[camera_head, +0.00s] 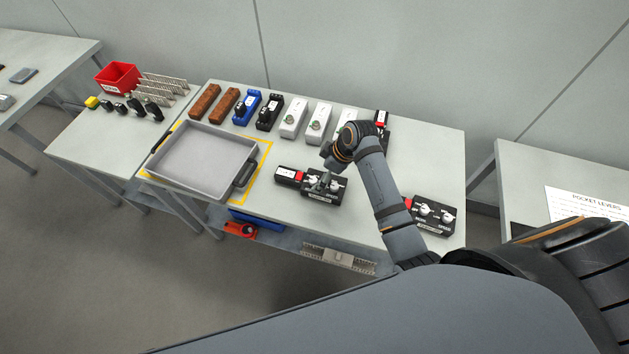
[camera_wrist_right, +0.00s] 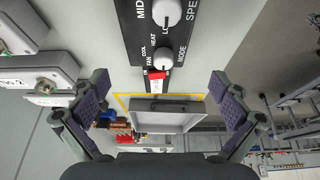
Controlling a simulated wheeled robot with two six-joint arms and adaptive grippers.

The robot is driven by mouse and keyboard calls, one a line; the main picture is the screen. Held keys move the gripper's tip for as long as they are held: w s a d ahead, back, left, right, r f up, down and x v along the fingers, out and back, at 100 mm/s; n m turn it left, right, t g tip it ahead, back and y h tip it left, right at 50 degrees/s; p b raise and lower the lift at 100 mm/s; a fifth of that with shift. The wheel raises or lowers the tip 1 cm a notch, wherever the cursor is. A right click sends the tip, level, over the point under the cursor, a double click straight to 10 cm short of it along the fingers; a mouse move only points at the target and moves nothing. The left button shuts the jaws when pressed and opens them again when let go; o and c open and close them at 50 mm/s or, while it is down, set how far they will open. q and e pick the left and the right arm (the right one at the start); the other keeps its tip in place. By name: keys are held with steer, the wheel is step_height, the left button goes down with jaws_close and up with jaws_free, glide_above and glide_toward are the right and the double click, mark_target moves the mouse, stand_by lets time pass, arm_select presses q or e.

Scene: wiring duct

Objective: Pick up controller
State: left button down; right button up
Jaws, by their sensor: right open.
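A black controller (camera_head: 325,187) with pale knobs and a red-marked end lies on the middle table, right of the grey tray. It also shows at the top of the right wrist view (camera_wrist_right: 143,40), with its knobs and labels facing the camera. My right gripper (camera_head: 327,177) is over this controller and hides part of it. In the wrist view the right gripper (camera_wrist_right: 160,82) has its two fingers wide apart with nothing between them. Similar black controllers lie at the right front (camera_head: 432,215) and at the back (camera_head: 383,118), partly behind my arm. My left gripper is not in view.
A grey tray (camera_head: 203,152) sits in a yellow outline on the left. Brown, blue, black and white devices stand in a row along the back. A lower shelf holds other parts.

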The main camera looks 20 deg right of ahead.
mark_target(316, 178)
steer(key=shift+x, duration=1.1)
steer(key=shift+w+f, duration=0.15)
steer(key=shift+w, duration=0.25)
steer(key=shift+a+f+p, duration=0.2)
steer(key=shift+f+p, duration=0.35)
steer(key=shift+f, duration=0.25)
steer(key=x, duration=0.2)
steer(key=shift+d+f, duration=0.1)
steer(key=shift+f, duration=0.25)
steer(key=shift+w+f, duration=0.15)
steer(key=shift+f, duration=0.25)
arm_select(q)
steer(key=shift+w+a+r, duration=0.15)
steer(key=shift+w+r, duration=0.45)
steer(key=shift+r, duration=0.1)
arm_select(e)
steer(key=c, duration=1.1)
steer(key=shift+r, duration=0.1)
steer(key=shift+c, duration=0.2)
